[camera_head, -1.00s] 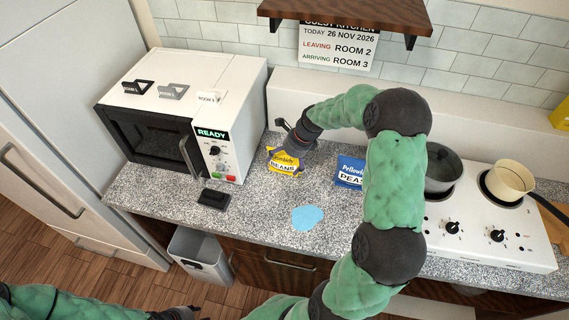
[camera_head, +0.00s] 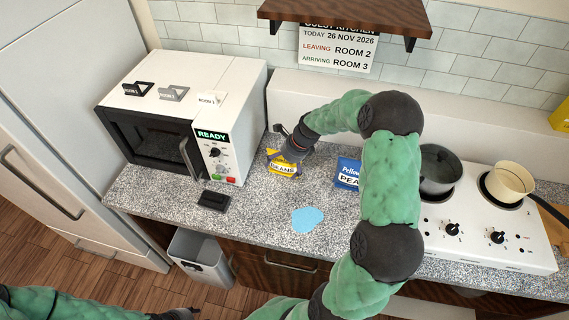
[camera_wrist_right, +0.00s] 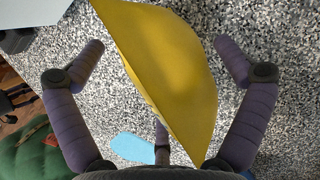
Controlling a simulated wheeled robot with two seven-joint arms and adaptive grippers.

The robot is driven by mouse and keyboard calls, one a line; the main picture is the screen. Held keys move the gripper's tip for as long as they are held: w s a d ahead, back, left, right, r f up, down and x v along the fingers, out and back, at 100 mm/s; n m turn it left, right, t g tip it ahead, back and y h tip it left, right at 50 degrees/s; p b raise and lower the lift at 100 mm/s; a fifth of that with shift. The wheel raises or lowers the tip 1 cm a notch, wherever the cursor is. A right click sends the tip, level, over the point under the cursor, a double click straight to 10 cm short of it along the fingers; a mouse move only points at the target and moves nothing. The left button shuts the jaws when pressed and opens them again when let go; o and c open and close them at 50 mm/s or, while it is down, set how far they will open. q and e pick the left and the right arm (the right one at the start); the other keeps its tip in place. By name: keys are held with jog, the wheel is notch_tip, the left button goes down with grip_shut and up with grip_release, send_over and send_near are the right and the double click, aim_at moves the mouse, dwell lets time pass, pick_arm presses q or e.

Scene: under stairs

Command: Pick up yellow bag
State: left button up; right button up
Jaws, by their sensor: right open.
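The yellow bag (camera_head: 281,168), labelled BEANS, lies on the speckled counter to the right of the microwave. My right gripper (camera_head: 291,149) is over its far part and hides some of it in the head view. In the right wrist view the bag (camera_wrist_right: 165,65) shows large between the spread fingers of the gripper (camera_wrist_right: 158,46), with gaps on both sides. The right gripper is open. My left gripper (camera_head: 180,314) shows only in part at the bottom edge; its jaws cannot be made out.
A blue PEAS bag (camera_head: 346,173) lies to the right, partly behind my right arm. A light-blue patch (camera_head: 307,219) and a black object (camera_head: 214,201) lie in front. The microwave (camera_head: 229,165) stands left; the stove with two pots (camera_head: 440,170) stands right.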

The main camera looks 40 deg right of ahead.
jog(key=c, duration=1.5)
jog(key=shift+r, duration=0.15)
jog(key=shift+r+b, duration=0.2)
jog(key=shift+b, duration=0.1)
notch_tip(320, 180, up, 3)
jog(key=shift+w+r+p, duration=0.1)
jog(key=shift+r+p, duration=0.05)
jog(key=shift+p, duration=0.5)
jog(key=s+a+r+p, duration=0.1)
jog(key=s+a+r, duration=0.5)
jog(key=a, duration=0.1)
jog(key=s+a+r+p, duration=0.1)
jog(key=s+a+r, duration=0.2)
jog(key=shift+s+a+r+p, duration=0.1)
jog(key=shift+a+r+p, duration=0.2)
jog(key=shift+a+p, duration=0.05)
